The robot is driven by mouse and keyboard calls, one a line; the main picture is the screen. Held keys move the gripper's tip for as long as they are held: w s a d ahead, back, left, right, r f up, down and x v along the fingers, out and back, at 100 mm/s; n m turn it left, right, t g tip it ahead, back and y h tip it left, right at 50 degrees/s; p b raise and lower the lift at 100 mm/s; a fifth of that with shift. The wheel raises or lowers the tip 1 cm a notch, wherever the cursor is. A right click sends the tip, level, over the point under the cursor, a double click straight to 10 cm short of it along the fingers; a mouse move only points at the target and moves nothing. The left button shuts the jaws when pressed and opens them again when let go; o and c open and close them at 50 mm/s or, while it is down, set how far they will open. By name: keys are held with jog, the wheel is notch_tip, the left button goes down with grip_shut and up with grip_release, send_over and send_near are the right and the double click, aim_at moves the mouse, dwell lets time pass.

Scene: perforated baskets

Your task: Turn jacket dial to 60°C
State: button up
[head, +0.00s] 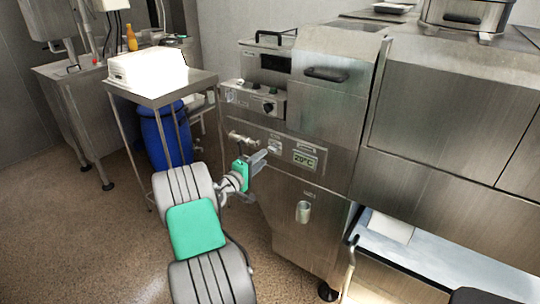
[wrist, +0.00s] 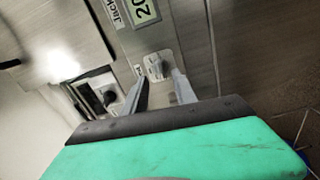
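The jacket dial (wrist: 157,66) is a small knob on a pale plate, seen in the wrist view just beyond and between my fingertips. In the head view its plate (head: 274,146) sits left of the temperature display (head: 305,158), which reads 20°C. In the wrist view the display (wrist: 143,10) is cut off at the top, beside a label starting "Jack". My gripper (head: 260,160) is in front of the steel panel, just below and left of the dial. In the wrist view my gripper (wrist: 160,80) has its fingers apart with nothing clearly between them. Contact with the dial cannot be told.
A black knob (head: 268,107) on an upper control box sits above the dial. A metal pipe fitting (head: 242,139) sticks out left of it. A steel cylinder (head: 303,211) is on the lower panel. A side table (head: 160,98) with a white box and a blue barrel (head: 165,140) stand left.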

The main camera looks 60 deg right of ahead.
aim_at(272, 151)
jog(key=d, duration=0.3)
jog(key=s+d, duration=0.1)
jog(key=d, duration=0.2)
jog(key=shift+a, duration=0.1)
jog(key=shift+c, duration=0.5)
grip_shut()
